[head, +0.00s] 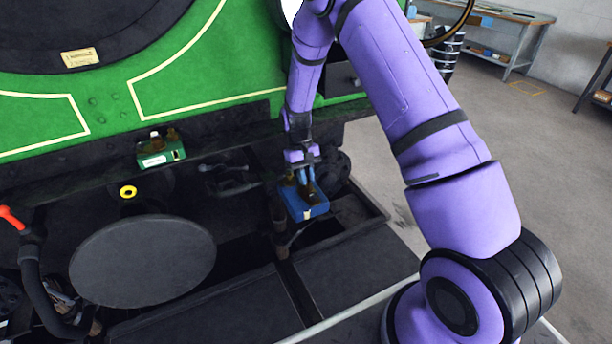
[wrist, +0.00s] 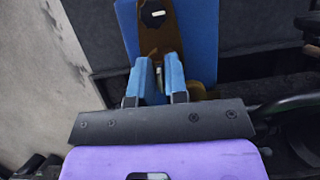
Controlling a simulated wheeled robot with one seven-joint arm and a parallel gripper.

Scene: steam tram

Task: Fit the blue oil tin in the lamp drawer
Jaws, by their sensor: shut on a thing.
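My gripper (head: 304,176) is shut on the blue oil tin (head: 306,205), near the middle of the head view. The tin hangs below the fingers, slightly tilted in the picture, above dark fittings beside an open, dark-rimmed recess (head: 376,203). In the wrist view the blue fingers (wrist: 158,82) close on a brown part of the tin (wrist: 199,30), whose blue face shows behind. A dark grey box front with a small knob (head: 343,80) is partly hidden behind my arm. I cannot tell for certain which of these is the lamp drawer.
A green tin (head: 160,153) stands on the dark ledge to the left. A yellow ring (head: 128,192), a round grey plate (head: 143,261) and a red-handled lever (head: 12,218) are at left. Flat dark panels (head: 355,268) lie in front. Open floor is at right.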

